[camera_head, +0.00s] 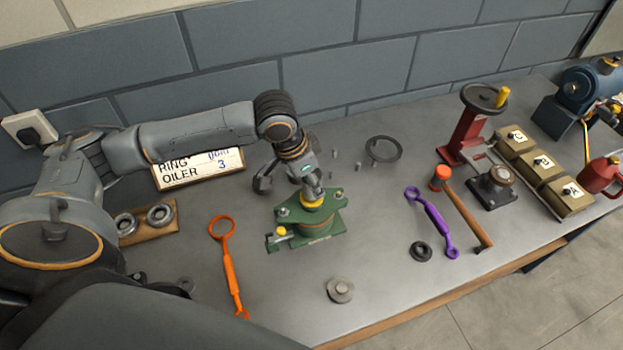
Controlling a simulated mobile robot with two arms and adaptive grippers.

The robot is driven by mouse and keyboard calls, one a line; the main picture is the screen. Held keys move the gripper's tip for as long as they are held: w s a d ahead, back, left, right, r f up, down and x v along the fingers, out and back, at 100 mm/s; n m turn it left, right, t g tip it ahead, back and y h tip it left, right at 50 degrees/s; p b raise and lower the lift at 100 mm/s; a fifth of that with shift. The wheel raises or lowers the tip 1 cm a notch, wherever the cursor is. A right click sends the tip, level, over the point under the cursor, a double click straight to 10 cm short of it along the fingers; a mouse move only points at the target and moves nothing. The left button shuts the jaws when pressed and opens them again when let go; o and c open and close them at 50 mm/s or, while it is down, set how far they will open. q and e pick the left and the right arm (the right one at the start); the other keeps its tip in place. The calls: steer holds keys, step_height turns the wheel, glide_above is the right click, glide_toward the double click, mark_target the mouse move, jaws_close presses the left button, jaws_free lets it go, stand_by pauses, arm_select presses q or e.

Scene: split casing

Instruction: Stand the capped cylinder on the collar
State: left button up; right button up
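A green casing (322,228) stands on the bench in the middle of the head view. A yellow collar (313,203) shows on its top. My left gripper (304,184) is directly above the collar, pointing down, with a dark finger out to its left. A small grey part shows between the gripper and the collar; I cannot tell whether it is the capped cylinder or a fingertip. The gripper hides much of this spot, so its closure and any contact are unclear. No capped cylinder can be made out for certain elsewhere. My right gripper is not in view.
An orange ring wrench (230,262) lies left of the casing. A purple wrench (430,220), hammer (462,205), dark ring (421,251) and red stand (467,138) are to the right. A grey flanged disc (340,290) lies in front. A sign (198,168) stands behind left.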

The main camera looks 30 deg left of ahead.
arm_select(q)
steer(key=shift+f, duration=0.25)
stand_by(0.7)
steer(key=o, duration=1.4)
steer(key=shift+c, duration=0.2)
step_height(320, 180, up, 6)
steer(key=p, duration=0.6)
steer(key=shift+f+p, duration=0.25)
steer(key=shift+p, duration=0.15)
steer(key=shift+f, duration=0.15)
